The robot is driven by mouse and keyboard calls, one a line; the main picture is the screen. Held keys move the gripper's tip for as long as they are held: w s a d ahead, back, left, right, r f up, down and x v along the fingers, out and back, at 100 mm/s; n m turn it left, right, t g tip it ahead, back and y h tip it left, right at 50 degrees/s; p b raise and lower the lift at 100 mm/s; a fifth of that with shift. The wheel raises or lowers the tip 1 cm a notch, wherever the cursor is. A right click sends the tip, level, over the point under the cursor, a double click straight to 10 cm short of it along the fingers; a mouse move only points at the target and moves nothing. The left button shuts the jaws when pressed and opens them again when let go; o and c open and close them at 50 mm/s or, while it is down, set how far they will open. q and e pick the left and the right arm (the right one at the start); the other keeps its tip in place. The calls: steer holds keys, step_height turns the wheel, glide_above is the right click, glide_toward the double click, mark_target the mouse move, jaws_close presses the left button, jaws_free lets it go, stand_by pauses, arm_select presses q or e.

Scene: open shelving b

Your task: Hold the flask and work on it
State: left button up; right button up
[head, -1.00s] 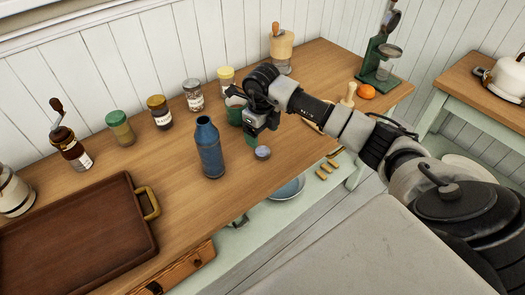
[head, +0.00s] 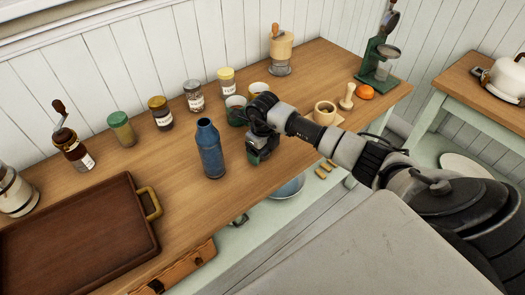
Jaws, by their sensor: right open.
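The blue flask (head: 211,150) stands upright on the wooden counter, open at the top as far as I can see. My right gripper (head: 257,155) is low over the counter just right of the flask, apart from it. It is open, pointing down. The small round grey lid that lay there earlier is not visible now; the gripper covers that spot. My left gripper is not in view.
A brown tray (head: 75,240) with brass handles fills the counter's left front. Several jars, such as the green-lidded one (head: 121,129), line the back. Mugs (head: 236,104) stand behind my gripper; a mortar (head: 325,112) and orange (head: 364,92) are farther right.

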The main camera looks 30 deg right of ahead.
steer(key=shift+c, duration=0.3)
steer(key=c, duration=0.9)
steer(key=shift+r, duration=0.1)
steer(key=shift+r, duration=0.6)
step_height(320, 180, up, 3)
steer(key=shift+b, duration=0.55)
arm_select(q)
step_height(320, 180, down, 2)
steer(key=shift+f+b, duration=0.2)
steer(key=shift+b, duration=0.45)
arm_select(e)
steer(key=s+r, duration=0.2)
steer(key=s, duration=0.2)
steer(key=s+r, duration=0.2)
steer(key=s, duration=0.1)
steer(key=s+r, duration=0.2)
steer(key=s, duration=0.2)
steer(key=shift+s+d+r, duration=0.3)
steer(key=shift+s+r, duration=0.05)
